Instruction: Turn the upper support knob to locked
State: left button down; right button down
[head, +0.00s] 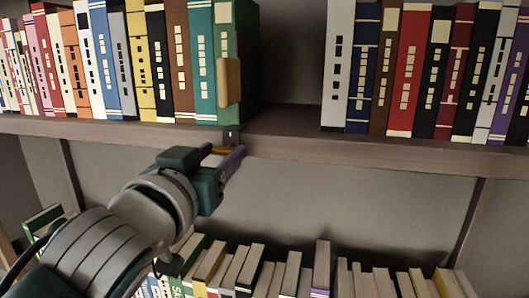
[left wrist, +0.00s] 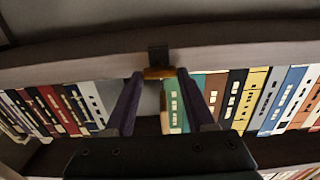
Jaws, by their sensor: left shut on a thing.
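The upper support knob (head: 221,150) is a small orange-gold piece under the front edge of the upper shelf, below a dark bracket (head: 233,135). In the left wrist view the knob (left wrist: 158,73) sits crosswise between the purple fingertips, with the bracket (left wrist: 158,55) behind it. My left gripper (head: 228,158) is shut on the knob, reaching up from the lower left. In the left wrist view both fingers of the left gripper (left wrist: 158,76) show at the knob's ends. Whether the knob stands at locked cannot be read. My right gripper is not in view.
The upper shelf (head: 370,149) carries a row of books with a gap in the middle. A green book (head: 236,35) with a tan handle-like block (head: 229,82) stands left of the gap. More books (head: 321,268) fill the lower shelf below my arm.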

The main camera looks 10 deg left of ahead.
pick_arm(q)
jog(key=shift+m, duration=0.4)
jog(key=m, duration=0.4)
jog(key=shift+d+p, duration=0.1)
jog(key=shift+p, duration=0.25)
jog(key=m, duration=0.5)
jog(key=shift+f+m, duration=0.1)
jog(key=shift+m, duration=0.3)
jog(key=shift+c, duration=1.2)
grip_release()
